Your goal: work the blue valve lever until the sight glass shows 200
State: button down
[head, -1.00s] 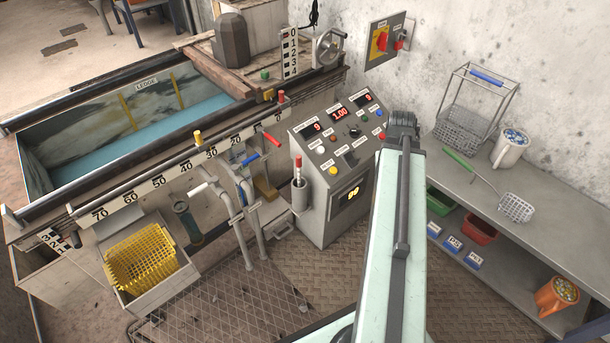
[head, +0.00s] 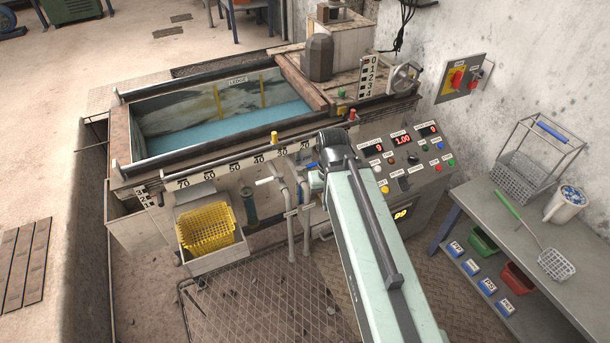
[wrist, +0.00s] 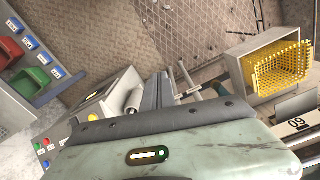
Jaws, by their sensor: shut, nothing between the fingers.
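My gripper (wrist: 160,90) shows in the wrist view as dark fingers, shut and empty, pointing toward the pipes. In the head view my arm covers the area right of the white valve lever (head: 268,181), and my fingers cannot be made out. The valve pipes (head: 290,225) stand in front of the tank and show in the wrist view (wrist: 187,80). A dark upright cylinder (head: 249,205) stands left of them; whether it is the sight glass is unclear, and no reading is legible.
The control panel (head: 412,160) stands right of my arm. A yellow basket (head: 208,228) sits in a tray left of the pipes. The tank (head: 215,105) lies behind. A grey bench (head: 530,235) with baskets and bins is at the right.

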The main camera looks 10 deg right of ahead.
jog(key=a+m, duration=0.3)
jog(key=a, duration=0.6)
jog(key=shift+m, duration=0.3)
jog(key=shift+c, duration=2)
grip_release()
jog(key=shift+r, duration=0.1)
notch_tip(320, 180, up, 8)
jog(key=p, duration=0.8)
